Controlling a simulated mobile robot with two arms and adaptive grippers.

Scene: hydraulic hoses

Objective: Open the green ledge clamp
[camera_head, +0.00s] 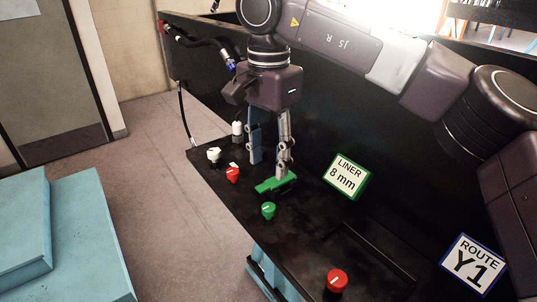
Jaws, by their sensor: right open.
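A flat green piece, seemingly the green ledge clamp (268,187), lies on the black ledge (238,205) in the middle of the view. My right gripper (268,165) hangs down over the ledge with its fingers apart. Its nearer finger comes down right at the green clamp and hides part of it; I cannot tell whether they touch. The farther finger is beyond the clamp. My left gripper is not in view.
A green knob (268,210), red knobs (233,174) (337,280) and white knobs (214,154) stand along the ledge. A black hose (205,43) hangs upper left.

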